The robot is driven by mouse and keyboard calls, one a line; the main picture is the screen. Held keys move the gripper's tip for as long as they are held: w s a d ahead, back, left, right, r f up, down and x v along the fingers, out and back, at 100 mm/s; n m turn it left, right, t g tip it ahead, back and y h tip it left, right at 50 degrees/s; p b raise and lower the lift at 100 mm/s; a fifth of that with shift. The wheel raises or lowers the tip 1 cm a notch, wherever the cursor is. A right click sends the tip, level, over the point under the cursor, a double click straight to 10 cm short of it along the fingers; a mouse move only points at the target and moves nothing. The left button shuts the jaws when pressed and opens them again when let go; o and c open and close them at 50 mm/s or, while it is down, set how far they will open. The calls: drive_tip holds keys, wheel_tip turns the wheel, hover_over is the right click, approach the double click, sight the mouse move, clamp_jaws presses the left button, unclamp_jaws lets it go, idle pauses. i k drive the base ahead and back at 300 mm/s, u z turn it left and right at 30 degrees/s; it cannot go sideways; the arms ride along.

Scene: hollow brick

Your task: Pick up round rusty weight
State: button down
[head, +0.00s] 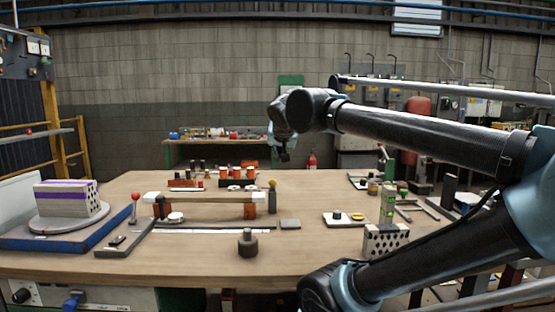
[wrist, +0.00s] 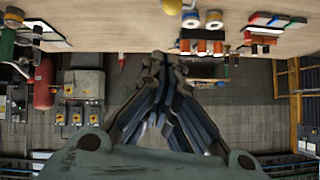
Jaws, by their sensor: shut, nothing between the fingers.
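A round rusty weight (head: 247,243), dark brown with a small knob on top, stands upright near the front middle of the wooden table in the head view. My gripper (head: 285,157) is above the back part of the table, well behind and above the weight, and points downward. In the wrist view my gripper (wrist: 160,62) has its fingertips together with nothing between them. The weight is not identifiable in the wrist view.
A perforated block (head: 384,241) stands to the right, and a hollow brick (head: 68,198) sits on a turntable at left.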

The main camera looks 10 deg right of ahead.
sight(247, 244)
drive_tip(key=k, duration=1)
